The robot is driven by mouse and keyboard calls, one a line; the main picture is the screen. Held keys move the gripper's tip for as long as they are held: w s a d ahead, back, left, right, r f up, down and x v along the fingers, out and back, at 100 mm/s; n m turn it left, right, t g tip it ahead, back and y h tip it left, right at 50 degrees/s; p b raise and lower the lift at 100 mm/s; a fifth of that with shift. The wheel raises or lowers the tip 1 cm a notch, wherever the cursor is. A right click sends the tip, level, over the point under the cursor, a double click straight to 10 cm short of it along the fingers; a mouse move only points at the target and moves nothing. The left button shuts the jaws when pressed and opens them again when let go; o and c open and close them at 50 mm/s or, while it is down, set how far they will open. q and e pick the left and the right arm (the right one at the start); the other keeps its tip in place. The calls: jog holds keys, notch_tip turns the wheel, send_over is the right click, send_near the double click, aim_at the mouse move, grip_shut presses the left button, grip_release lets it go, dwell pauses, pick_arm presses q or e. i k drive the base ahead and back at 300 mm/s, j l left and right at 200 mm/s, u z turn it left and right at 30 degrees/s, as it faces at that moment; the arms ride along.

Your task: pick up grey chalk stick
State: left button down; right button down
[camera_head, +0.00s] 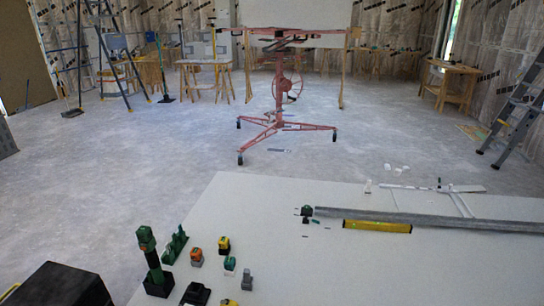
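I cannot pick out a grey chalk stick with certainty. Several tiny pieces lie on the white panel (330,265) in front of me, too small to identify. A small upright grey object (247,279) stands near the front edge of the view, but its kind is unclear. A small pale piece (368,186) is at the panel's far edge. Neither of my grippers is in view.
On the panel are a green tool (150,252), small orange (196,254) and yellow (223,243) items, a yellow level (377,226) and a long grey rail (420,218). A red panel lift (279,105) stands beyond.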

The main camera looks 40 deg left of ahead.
aim_at(246, 272)
jog(key=u, duration=1.7)
